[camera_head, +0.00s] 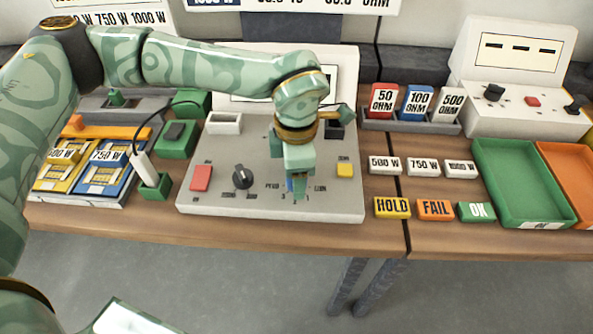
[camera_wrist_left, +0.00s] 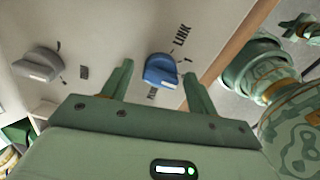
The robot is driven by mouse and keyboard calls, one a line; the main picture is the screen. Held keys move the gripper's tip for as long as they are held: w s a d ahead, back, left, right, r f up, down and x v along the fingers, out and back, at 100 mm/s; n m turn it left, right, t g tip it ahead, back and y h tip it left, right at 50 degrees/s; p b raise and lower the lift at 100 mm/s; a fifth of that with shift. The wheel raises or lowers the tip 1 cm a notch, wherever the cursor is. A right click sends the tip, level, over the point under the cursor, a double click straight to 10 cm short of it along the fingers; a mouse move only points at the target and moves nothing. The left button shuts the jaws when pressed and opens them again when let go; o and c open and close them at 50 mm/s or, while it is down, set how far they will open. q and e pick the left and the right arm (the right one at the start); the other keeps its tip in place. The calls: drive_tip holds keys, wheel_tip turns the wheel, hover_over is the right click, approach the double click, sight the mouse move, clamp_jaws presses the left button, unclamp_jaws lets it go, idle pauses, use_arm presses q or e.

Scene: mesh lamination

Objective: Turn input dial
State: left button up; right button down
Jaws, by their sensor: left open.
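My left gripper (camera_head: 298,182) points down over the right part of the grey control panel (camera_head: 215,208). In the left wrist view my left gripper (camera_wrist_left: 159,76) is open, with one finger on each side of a blue dial (camera_wrist_left: 161,70). I cannot tell whether the fingers touch it. The gripper mostly hides this dial in the head view. A second dial, black in the head view (camera_head: 242,177) and grey in the wrist view (camera_wrist_left: 38,65), stands left of it, clear of the fingers. Which dial is labelled input is too small to read.
A red button (camera_head: 201,178) and a yellow button (camera_head: 345,170) flank the dials. Small label blocks, such as HOLD (camera_head: 392,208), lie to the right, before a green tray (camera_head: 520,185). Blue and yellow 750 W and 500 W units (camera_head: 100,180) stand at left.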

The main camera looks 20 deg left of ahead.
use_arm(q)
wheel_tip(320, 180, up, 16)
drive_tip(key=p, duration=0.3)
drive_tip(key=shift+f+p, duration=0.15)
drive_tip(key=shift+p, duration=0.2)
use_arm(e)
drive_tip(key=r, duration=0.2)
drive_tip(key=w+r, duration=0.1)
drive_tip(key=shift+w+d+r+t, duration=0.15)
drive_tip(key=shift+w+r+t, duration=0.05)
drive_tip(key=shift+r+t, duration=0.15)
